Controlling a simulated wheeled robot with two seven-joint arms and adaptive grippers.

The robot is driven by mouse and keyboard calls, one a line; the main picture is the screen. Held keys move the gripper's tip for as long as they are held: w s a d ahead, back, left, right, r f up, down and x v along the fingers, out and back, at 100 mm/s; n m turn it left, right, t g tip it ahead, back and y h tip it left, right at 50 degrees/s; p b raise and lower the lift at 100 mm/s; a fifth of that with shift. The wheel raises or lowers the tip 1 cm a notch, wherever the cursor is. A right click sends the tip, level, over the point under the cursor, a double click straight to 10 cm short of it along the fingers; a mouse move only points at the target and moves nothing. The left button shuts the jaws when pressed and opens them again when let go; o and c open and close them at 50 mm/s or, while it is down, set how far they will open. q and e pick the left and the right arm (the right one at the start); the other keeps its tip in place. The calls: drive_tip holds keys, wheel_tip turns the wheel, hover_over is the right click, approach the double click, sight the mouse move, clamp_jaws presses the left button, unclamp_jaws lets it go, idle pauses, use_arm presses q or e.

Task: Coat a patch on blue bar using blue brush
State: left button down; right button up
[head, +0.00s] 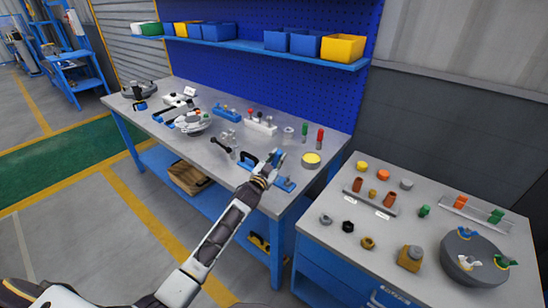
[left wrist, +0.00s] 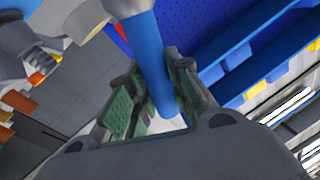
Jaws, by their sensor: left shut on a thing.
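My left gripper (head: 266,172) is over the front right part of the grey workbench. In the left wrist view, its green-padded fingers (left wrist: 155,92) are shut on a smooth blue rod, the handle of the blue brush (left wrist: 150,55). In the head view, the blue brush (head: 278,157) stands up tilted at the gripper; its bristles cannot be made out. A blue bar-like piece (head: 286,184) lies on the bench just right of the gripper, partly hidden by it. Whether the brush touches it cannot be told. My right gripper is not in view.
A round tin with a yellow top (head: 311,160) stands right of the gripper. A red bottle (head: 320,138) and a green one (head: 305,129) stand behind it. A second grey table (head: 330,250) with several small parts is at the right. Bins sit on a shelf (head: 250,45) above.

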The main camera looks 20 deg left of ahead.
use_arm(q)
drive_tip(key=shift+s+d, duration=0.25)
drive_tip(key=shift+d, duration=0.4)
drive_tip(key=shift+d, duration=0.1)
drive_tip(key=shift+s+d+p, duration=0.2)
drive_tip(key=shift+s+d, duration=0.15)
drive_tip(key=shift+d, duration=0.5)
drive_tip(key=shift+s+d+p, duration=0.15)
drive_tip(key=shift+s+d, duration=0.15)
drive_tip(key=shift+d, duration=0.5)
drive_tip(key=shift+r, duration=0.25)
drive_tip(key=shift+r+p, duration=2.6)
drive_tip(key=shift+r, duration=0.25)
drive_tip(key=shift+r+p, duration=1.35)
drive_tip(key=shift+r, duration=0.2)
